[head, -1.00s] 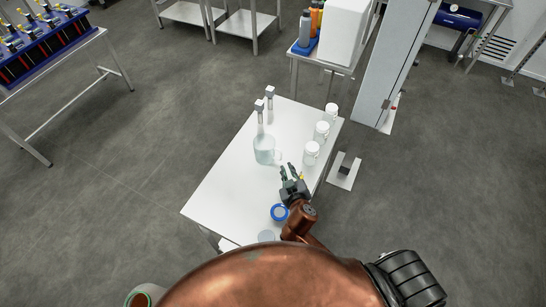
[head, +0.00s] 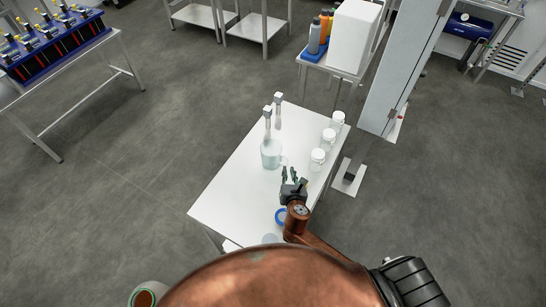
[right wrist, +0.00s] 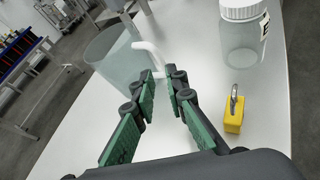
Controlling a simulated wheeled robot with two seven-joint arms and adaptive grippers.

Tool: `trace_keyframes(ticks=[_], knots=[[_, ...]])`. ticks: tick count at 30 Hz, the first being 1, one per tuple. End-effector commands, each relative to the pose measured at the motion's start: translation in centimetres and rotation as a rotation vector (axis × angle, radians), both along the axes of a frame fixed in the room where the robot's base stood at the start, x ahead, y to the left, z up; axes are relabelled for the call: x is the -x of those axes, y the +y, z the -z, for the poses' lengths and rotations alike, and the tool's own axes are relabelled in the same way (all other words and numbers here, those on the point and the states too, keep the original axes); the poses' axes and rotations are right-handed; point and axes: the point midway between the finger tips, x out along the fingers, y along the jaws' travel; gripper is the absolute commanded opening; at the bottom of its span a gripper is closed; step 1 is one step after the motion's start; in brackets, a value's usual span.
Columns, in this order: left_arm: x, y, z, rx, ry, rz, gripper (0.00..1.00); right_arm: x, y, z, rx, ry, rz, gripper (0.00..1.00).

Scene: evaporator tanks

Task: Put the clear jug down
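The clear jug (head: 270,154) stands upright on the white table (head: 225,190), near its middle. In the right wrist view the jug (right wrist: 112,58) shows at the upper left, with its pale handle (right wrist: 148,52) turned towards my gripper. My right gripper (head: 290,172) is low over the table, to the front right of the jug. In the right wrist view its green-padded fingers (right wrist: 162,76) are apart with nothing gripped between them. The handle's lower end is just beyond the fingertips; I cannot tell if they touch. My left gripper is not in view.
Several white-lidded jars (head: 328,136) line the table's right edge; one jar (right wrist: 241,35) is close on the right. A yellow padlock (right wrist: 234,114) lies right of my fingers. Two grey-topped upright items (head: 278,105) stand behind the jug. A blue ring (head: 281,216) lies in front.

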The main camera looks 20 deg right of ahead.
Motion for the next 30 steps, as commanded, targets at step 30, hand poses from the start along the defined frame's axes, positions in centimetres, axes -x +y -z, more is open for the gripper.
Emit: trace_keyframes(ticks=[30], knots=[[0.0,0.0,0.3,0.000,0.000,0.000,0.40,-7.0,-2.2,3.4,0.129,0.036,-0.053,0.12]])
